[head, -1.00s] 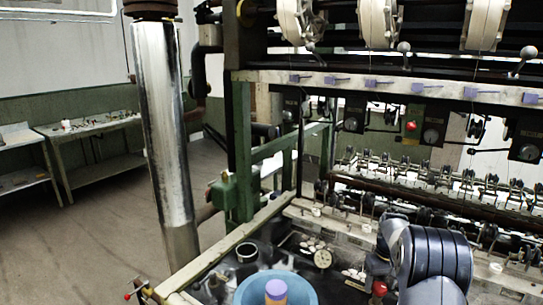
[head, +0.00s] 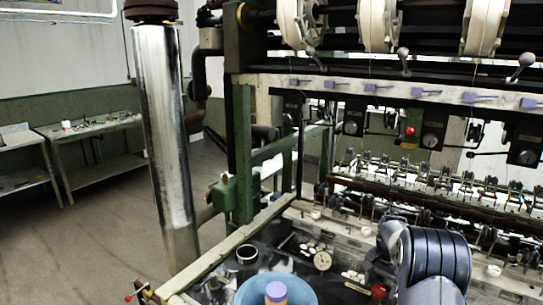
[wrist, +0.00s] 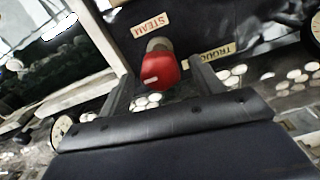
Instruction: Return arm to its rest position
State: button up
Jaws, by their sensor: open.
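My arm (head: 432,262) reaches in from the lower right of the head view, over the machine's basin edge. In the wrist view my gripper (wrist: 160,74) has its two dark fingers apart. A red knob (wrist: 158,70) on a short metal stem shows between and beyond the fingers; I cannot tell whether they touch it. A small red knob (head: 378,291) also shows beside my arm in the head view, where the fingertips are hard to make out.
A STEAM label (wrist: 151,25) and a second label (wrist: 211,55) sit near the knob. A blue bowl (head: 246,294) with a purple-topped cylinder (head: 276,292) stands left of my arm. A dial gauge (head: 322,261) is nearby. A silver column (head: 164,130) rises at left; open floor lies beyond.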

jog(key=m+p, duration=0.1)
jog(key=m, duration=0.3)
jog(key=m+p, duration=0.1)
jog(key=m, duration=0.2)
jog(key=shift+m, duration=0.3)
jog(key=shift+r, duration=1.25)
